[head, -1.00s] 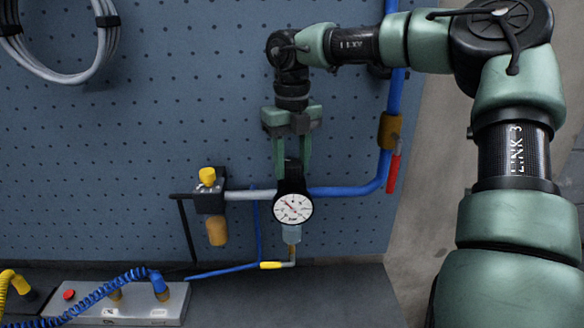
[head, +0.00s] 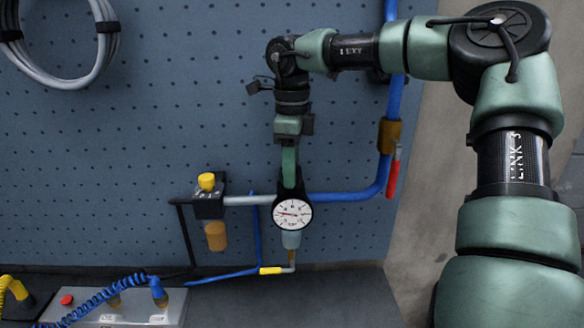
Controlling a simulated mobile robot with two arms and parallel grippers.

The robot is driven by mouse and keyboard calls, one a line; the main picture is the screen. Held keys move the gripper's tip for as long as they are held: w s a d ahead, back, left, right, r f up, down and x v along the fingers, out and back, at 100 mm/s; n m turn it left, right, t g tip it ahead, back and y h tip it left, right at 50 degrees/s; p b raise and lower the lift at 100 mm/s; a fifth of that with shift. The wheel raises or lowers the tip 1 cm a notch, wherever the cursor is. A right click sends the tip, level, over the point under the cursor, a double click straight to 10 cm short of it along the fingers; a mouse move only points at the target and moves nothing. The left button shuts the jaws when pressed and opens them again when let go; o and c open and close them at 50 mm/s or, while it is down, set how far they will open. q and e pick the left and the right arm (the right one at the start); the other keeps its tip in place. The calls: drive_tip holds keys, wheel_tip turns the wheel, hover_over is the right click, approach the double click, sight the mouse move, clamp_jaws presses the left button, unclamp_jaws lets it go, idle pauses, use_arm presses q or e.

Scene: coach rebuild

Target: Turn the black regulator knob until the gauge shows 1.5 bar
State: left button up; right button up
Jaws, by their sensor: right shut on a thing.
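The round white gauge (head: 293,213) faces me on the front of the regulator, above a clear bowl (head: 291,240). Its needle points left and slightly up; the numbers are too small to read. The black regulator knob (head: 300,180) is on top, just above the gauge, mostly hidden by my fingers. My right gripper (head: 289,183) comes straight down from above and is shut on the knob. Its fingers show edge-on, one in front of the other. My left gripper is not in view.
A blue pipe (head: 345,196) with a red-handled valve (head: 393,178) runs at the right. A unit with a yellow knob (head: 207,181) is at the left. A grey box (head: 118,309) with a red button and blue coiled hose sits lower left. The bench (head: 335,295) is clear at right.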

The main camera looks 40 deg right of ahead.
drive_tip(key=shift+f+n, duration=0.1)
drive_tip(key=shift+n, duration=0.9)
drive_tip(key=o, duration=1.4)
drive_tip(key=shift+c, duration=0.2)
drive_tip(key=shift+a, duration=0.1)
wheel_tip(320, 180, up, 7)
drive_tip(key=shift+w+f+b, duration=0.1)
drive_tip(key=shift+b, duration=0.75)
drive_tip(key=shift+r, duration=0.5)
